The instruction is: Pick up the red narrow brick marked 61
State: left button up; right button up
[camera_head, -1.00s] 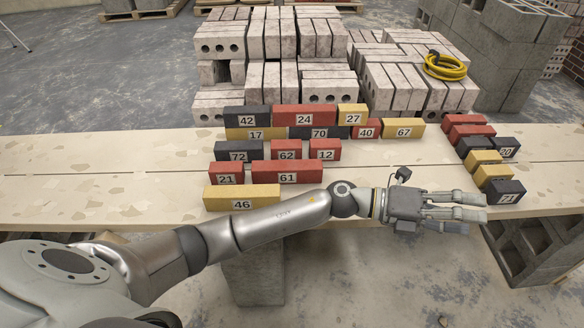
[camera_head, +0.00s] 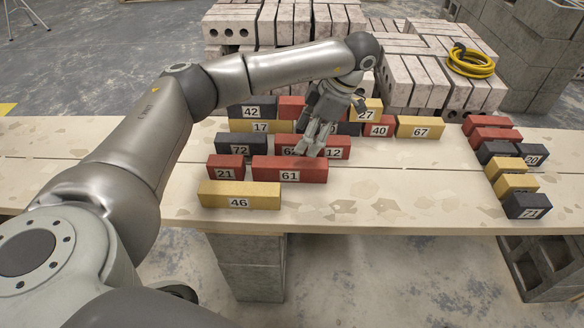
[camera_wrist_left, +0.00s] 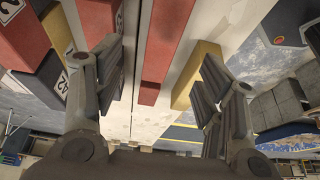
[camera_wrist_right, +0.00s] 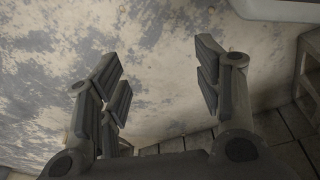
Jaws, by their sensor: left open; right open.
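The red narrow brick marked 61 (camera_head: 290,169) lies on the light board table with its label facing me, right of the red brick marked 21 (camera_head: 226,167).
The yellow brick marked 46 (camera_head: 238,196) lies in front of 21 and 61. Red brick 12 (camera_head: 338,149) and dark brick 72 (camera_head: 238,144) lie behind. More bricks stand at the right end (camera_head: 512,187). The board's middle right is clear.

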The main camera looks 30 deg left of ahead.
aim_at(291, 162)
pick_arm(q)
jog(key=b+x, duration=0.1)
jog(key=x, duration=0.3)
jog(key=shift+f, duration=0.2)
jog(key=shift+s+a+f, duration=0.15)
jog(key=shift+s+f, duration=0.05)
jog(key=shift+f, duration=0.25)
jog(key=b+x, duration=0.1)
jog(key=x, duration=0.4)
jog(key=shift+s+r, duration=0.1)
jog(key=shift+s, duration=0.05)
pick_arm(e)
notch_tip(291, 162, up, 7)
jog(key=w, duration=0.2)
jog(key=shift+w+r, duration=0.2)
jog(key=shift+w, duration=0.1)
jog(key=shift+a, duration=0.1)
pick_arm(q)
jog(key=shift+r, duration=0.1)
grip_shut()
